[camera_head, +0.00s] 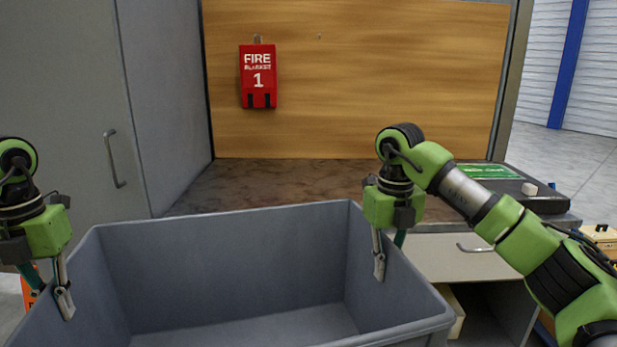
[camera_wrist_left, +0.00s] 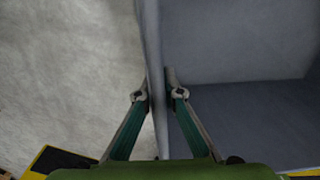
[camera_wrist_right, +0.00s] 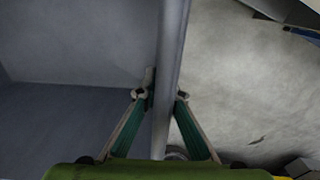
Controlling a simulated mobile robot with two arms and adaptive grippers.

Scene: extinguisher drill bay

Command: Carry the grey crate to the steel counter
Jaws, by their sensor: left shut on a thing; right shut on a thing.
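The grey crate (camera_head: 235,245) is large, open-topped and looks empty in the head view. My left gripper (camera_head: 60,290) is shut on its left wall; in the left wrist view the fingers (camera_wrist_left: 157,95) sit on either side of the crate wall (camera_wrist_left: 152,50). My right gripper (camera_head: 381,262) is shut on the right wall; the right wrist view shows its fingers (camera_wrist_right: 164,98) on both sides of that wall (camera_wrist_right: 172,45). The counter (camera_head: 290,180), with a brown mottled top, stands just behind the crate. The crate's underside is hidden.
A red fire blanket box (camera_head: 258,78) hangs on the wooden back panel (camera_head: 390,75). A grey cabinet (camera_head: 70,90) stands at the left. The middle of the top is clear.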

